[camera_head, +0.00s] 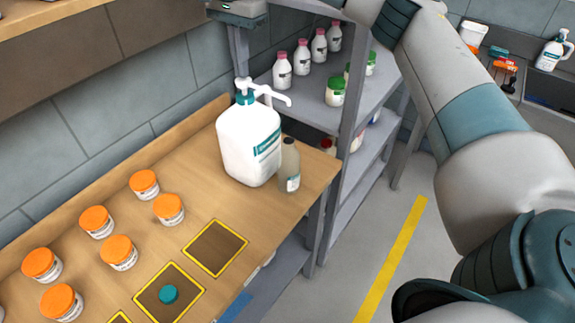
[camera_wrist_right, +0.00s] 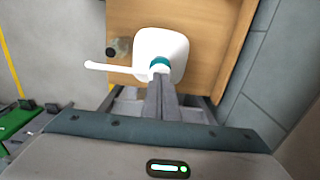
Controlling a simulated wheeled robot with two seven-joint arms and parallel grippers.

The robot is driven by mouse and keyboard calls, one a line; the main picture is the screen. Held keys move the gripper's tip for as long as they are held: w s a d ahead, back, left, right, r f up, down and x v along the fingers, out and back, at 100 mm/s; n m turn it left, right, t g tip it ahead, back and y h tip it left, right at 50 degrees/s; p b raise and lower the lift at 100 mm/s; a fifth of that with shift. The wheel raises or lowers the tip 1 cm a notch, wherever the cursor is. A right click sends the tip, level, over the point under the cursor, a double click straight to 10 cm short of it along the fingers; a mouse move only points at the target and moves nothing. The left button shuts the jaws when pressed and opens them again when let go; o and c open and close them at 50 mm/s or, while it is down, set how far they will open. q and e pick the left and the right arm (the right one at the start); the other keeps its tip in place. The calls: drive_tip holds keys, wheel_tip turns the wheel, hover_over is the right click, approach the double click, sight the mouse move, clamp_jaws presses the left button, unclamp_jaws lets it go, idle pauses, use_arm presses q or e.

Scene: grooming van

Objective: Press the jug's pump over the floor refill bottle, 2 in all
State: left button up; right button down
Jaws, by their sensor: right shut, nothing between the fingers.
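The white jug (camera_head: 249,145) with a teal collar and white pump (camera_head: 262,90) stands upright on the wooden bench. The pump's spout points right, and its tip hangs over or near a small translucent grey bottle (camera_head: 290,168) standing beside the jug. In the right wrist view the jug (camera_wrist_right: 172,45), the spout (camera_wrist_right: 105,66) and the bottle (camera_wrist_right: 122,46) show from above. My right gripper (camera_head: 241,74) points down, fingers shut and empty, at the pump head; its fingertips (camera_wrist_right: 160,78) cover part of it. I cannot tell whether they touch. My left gripper is not in view.
Several orange-lidded jars (camera_head: 119,251) stand on the bench (camera_head: 200,200) to the left. Yellow-edged squares (camera_head: 216,247) lie near its front edge; one holds a teal disc (camera_head: 168,294). A grey shelf unit (camera_head: 349,130) with bottles and green-lidded jars stands behind the jug.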

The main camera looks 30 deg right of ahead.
drive_tip(key=shift+f+b, duration=0.65)
drive_tip(key=shift+f, duration=0.65)
drive_tip(key=shift+r, duration=0.1)
drive_tip(key=shift+r+p, duration=0.95)
drive_tip(key=shift+r, duration=0.5)
drive_tip(key=shift+f, duration=0.15)
